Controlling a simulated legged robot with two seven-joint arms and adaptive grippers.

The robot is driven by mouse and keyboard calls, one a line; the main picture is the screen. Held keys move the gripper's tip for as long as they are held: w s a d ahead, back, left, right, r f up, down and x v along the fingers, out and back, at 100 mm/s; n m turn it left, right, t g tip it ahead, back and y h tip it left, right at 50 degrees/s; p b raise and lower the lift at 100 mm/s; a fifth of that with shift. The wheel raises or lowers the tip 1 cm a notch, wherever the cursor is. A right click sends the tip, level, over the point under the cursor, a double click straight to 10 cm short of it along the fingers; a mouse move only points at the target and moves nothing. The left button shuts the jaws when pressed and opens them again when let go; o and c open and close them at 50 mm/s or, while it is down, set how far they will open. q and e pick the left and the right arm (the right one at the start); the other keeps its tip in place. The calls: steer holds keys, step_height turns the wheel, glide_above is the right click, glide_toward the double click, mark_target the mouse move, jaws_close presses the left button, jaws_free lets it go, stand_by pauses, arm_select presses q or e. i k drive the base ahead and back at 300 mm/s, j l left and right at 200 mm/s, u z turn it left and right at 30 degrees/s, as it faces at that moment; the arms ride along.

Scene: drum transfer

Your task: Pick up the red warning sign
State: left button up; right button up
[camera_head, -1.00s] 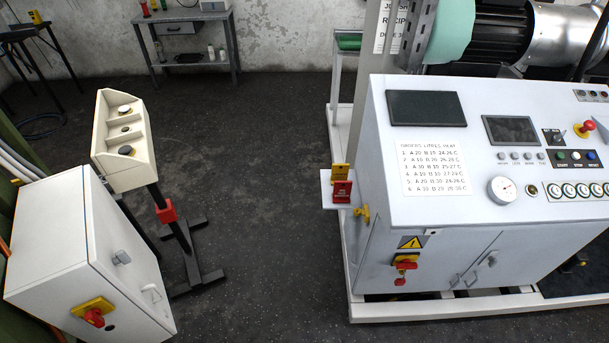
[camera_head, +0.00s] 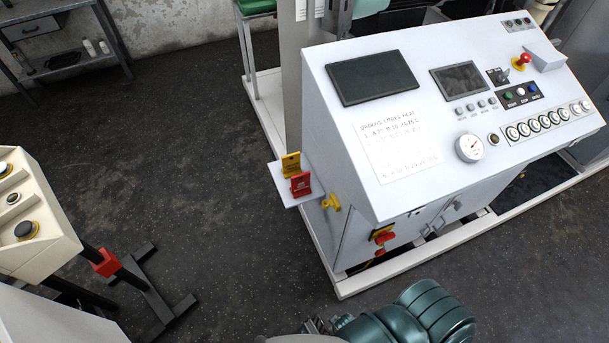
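The red warning sign (camera_head: 300,185) stands upright on a small white shelf (camera_head: 282,192) fixed to the left side of the control console. A yellow sign (camera_head: 291,164) stands right behind it. A teal arm of mine, seemingly the right one, enters at the bottom edge. Its dark end, with the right gripper (camera_head: 315,327) partly cut off by the frame, is well below the shelf and apart from the sign. Its fingers are too unclear to tell open from shut. My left gripper is not in view.
The white console (camera_head: 455,120) with screens, gauge and buttons fills the right. A cream button box (camera_head: 30,215) on a black stand is at the left. The dark floor between them is clear.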

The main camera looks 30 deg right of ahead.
mark_target(299, 183)
steer(key=i+z, duration=0.15)
steer(key=z, duration=0.25)
steer(key=i+j+z, duration=0.1)
steer(key=z, duration=0.25)
steer(key=i+j+z, duration=0.1)
steer(key=j+z, duration=0.15)
steer(key=z, duration=0.15)
steer(key=i+j+z, duration=0.1)
steer(key=z, duration=0.3)
